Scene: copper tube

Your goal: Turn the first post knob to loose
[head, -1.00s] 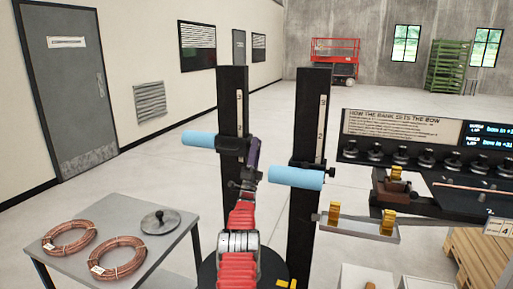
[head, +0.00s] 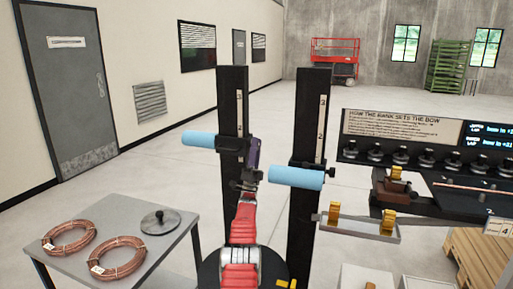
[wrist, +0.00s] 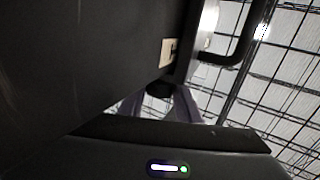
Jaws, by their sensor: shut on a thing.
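Two black upright posts with white number scales stand in front of me. The left post (head: 232,100) bears a black sliding clamp (head: 230,144) with a light blue roller (head: 199,139). My gripper (head: 252,152), with purple fingers, is at the right side of this clamp. In the wrist view its fingers (wrist: 184,108) close around a small dark knob (wrist: 160,88) beside the post. The knob is mostly hidden by my gripper in the head view. The right post (head: 312,110) has its own blue roller (head: 296,178) and a dark knob (head: 328,173), apart from my gripper.
A grey table (head: 125,210) at left holds copper coils (head: 67,238) and a round grey disc. At right stands a black bench panel (head: 402,155) with several knobs. A tray (head: 358,228) with yellow rollers is beside the right post. Open floor lies behind.

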